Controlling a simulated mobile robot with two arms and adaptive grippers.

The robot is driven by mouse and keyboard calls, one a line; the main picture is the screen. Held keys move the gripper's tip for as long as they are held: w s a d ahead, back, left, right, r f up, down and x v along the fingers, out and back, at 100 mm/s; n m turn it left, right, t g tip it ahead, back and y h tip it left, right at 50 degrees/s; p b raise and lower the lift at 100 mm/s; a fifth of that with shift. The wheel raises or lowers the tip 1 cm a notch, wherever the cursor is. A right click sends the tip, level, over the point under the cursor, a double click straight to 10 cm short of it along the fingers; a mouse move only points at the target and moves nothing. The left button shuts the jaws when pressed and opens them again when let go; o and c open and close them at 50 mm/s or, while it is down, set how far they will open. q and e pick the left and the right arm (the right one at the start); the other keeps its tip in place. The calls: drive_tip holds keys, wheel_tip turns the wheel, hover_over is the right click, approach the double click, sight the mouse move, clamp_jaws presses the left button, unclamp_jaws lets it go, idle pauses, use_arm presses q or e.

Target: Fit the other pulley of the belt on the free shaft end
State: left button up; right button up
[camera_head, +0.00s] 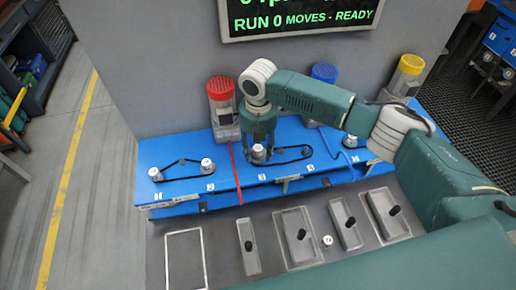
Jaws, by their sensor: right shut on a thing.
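My right gripper (260,136) points down over the blue bench (225,180) and is shut on a silver pulley (258,154). A black belt (285,161) runs from this pulley to the right, its far end lying near the label 4. The gripper hides the top of the pulley, and I cannot tell whether it sits on a shaft. At the left, another black belt (182,161) loops between a silver pulley (155,174) and a second silver pulley (207,165). A further silver pulley (350,141) shows at the right. My left gripper is out of view.
Red (221,90), blue (325,73) and yellow (411,65) capped units stand behind the bench. A red strip (234,172) and a blue cable (341,150) cross it. In front lie grey trays (292,222) with black handles. A screen (300,18) reads "RUN 0 MOVES - READY".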

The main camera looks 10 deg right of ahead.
sight(258, 148)
drive_tip(key=shift+f+b, duration=0.65)
drive_tip(key=shift+f, duration=0.75)
drive_tip(key=o, duration=1.3)
drive_tip(key=shift+r, duration=0.1)
wheel_tip(258, 148, up, 12)
